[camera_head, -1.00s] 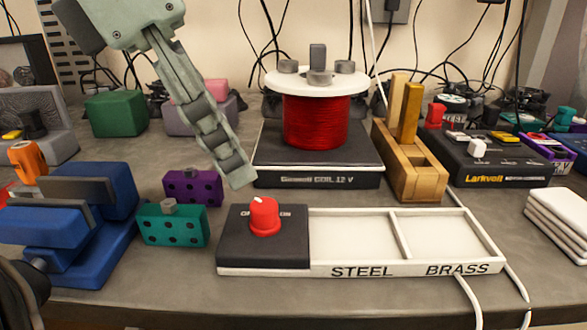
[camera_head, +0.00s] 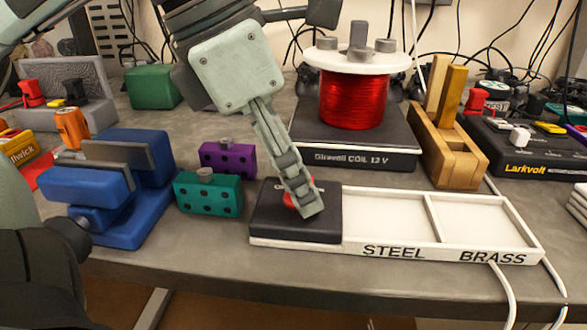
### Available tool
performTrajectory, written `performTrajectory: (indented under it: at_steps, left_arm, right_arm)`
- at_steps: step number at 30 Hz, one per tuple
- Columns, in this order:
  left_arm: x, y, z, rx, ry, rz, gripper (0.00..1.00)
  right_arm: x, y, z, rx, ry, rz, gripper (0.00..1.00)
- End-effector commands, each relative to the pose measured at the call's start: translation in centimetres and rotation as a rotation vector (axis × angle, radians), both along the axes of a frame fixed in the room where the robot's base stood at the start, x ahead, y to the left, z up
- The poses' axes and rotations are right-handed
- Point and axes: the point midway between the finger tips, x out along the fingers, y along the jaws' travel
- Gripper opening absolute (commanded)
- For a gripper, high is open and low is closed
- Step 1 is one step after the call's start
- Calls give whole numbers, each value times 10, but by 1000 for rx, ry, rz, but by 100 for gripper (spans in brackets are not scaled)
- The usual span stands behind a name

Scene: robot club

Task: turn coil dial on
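The red coil dial (camera_head: 288,200) sits on a dark block at the left end of a white tray (camera_head: 383,236) marked STEEL and BRASS. My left gripper (camera_head: 309,208) reaches down over the dial and hides most of it. Only a strip of red shows beside the finger. One finger is clear to see; I cannot tell whether the fingers are spread or closed around the dial. The dial's pointer and the block's lettering are mostly hidden. The red coil (camera_head: 353,98) stands behind on a dark base marked 12 V. My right gripper is not clearly in view.
A teal block (camera_head: 209,196) and a purple block (camera_head: 228,161) lie left of the dial. A blue vise (camera_head: 125,190) stands further left. A wooden stand (camera_head: 448,150) is right of the coil. The tray's two compartments look empty.

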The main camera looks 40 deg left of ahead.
Motion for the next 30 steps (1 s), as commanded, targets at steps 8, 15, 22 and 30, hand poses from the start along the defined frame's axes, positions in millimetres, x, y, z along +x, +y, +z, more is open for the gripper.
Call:
performTrajectory:
  at_steps: [8,15,22,30]
  left_arm:
    - [0,0,0,1,1,0,9]
    - [0,0,0,0,1,-4,0]
    - [1,1,0,0,-1,-70,0]
    - [2,2,0,1,-3,-267,0]
  right_arm:
    - [0,0,-2,0,1,0,40]
    - [2,0,-2,1,-3,1,40]
    - [3,1,1,-1,-1,-1,40]
    - [-3,2,25,-9,-12,-1,40]
